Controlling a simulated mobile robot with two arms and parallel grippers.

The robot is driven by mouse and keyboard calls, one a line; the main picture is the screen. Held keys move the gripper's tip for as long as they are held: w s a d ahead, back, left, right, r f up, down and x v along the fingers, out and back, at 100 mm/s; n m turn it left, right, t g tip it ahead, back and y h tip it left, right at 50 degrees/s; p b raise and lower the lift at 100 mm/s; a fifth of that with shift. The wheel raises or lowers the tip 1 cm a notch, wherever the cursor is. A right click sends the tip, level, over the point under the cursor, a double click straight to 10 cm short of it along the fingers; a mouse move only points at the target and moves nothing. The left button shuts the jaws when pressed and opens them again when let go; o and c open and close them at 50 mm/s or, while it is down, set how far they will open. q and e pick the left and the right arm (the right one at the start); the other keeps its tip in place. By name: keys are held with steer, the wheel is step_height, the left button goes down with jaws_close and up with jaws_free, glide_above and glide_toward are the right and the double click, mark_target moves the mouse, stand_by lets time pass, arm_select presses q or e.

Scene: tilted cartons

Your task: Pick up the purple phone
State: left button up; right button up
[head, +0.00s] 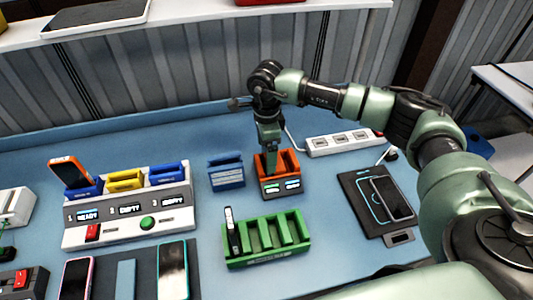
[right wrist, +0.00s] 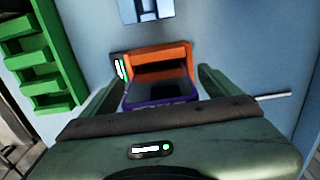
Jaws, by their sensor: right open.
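The purple phone (right wrist: 160,102) shows in the right wrist view as a dark slab with a purple edge, standing in the orange dock (right wrist: 160,52). In the head view the orange dock (head: 290,160) stands mid-table with two lit displays, and the phone is hidden there by my gripper. My right gripper (head: 269,150) points down at the dock. In the right wrist view its open fingers (right wrist: 156,90) are on either side of the phone, with a gap visible on the right; contact on the left is unclear. My left gripper is not in view.
A green slotted rack (head: 268,258) holding one phone stands in front of the dock. A blue holder (head: 226,177) is left of it. A white charging station (head: 128,220) holds an orange phone (head: 70,172). A black pad (head: 365,205) with a phone and a power strip (head: 344,142) lie right.

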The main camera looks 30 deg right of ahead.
steer(key=c, duration=1.5)
steer(key=shift+r, duration=0.1)
step_height(320, 180, up, 20)
steer(key=b, duration=0.5)
steer(key=shift+r+p, duration=0.65)
steer(key=shift+p, duration=0.05)
step_height(320, 180, up, 3)
steer(key=p, duration=0.3)
